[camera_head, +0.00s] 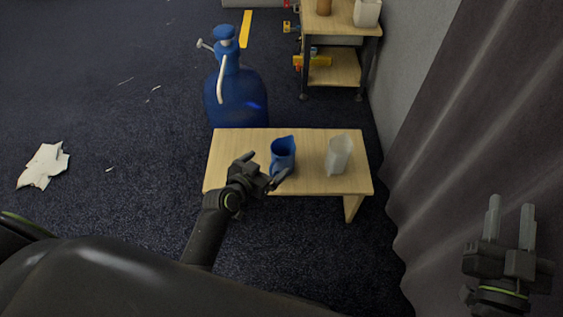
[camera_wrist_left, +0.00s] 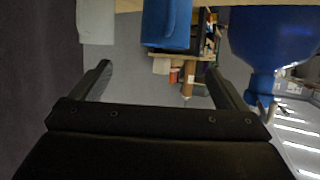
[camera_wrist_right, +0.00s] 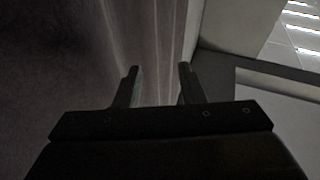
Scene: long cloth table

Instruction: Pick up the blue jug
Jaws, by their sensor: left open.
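The blue jug (camera_head: 283,155) stands upright on a small wooden table (camera_head: 232,142), near its middle. My left gripper (camera_head: 263,168) is open and low, just to the near left of the jug, with its fingers spread. In the left wrist view the blue jug (camera_wrist_left: 166,22) shows at the top, beyond the gap between the fingertips (camera_wrist_left: 157,70); nothing is held. Whether a finger touches the jug cannot be told. My right gripper (camera_head: 511,204) is open and empty, at the lower right in front of the curtain, far from the table.
A whitish translucent jug (camera_head: 340,156) stands right of the blue jug. A large blue bottle with a pump (camera_head: 236,98) stands on the dark carpet behind the table. A wooden shelf (camera_head: 335,66) is at the back; a grey curtain (camera_head: 455,120) hangs on the right. Crumpled paper (camera_head: 43,166) lies left.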

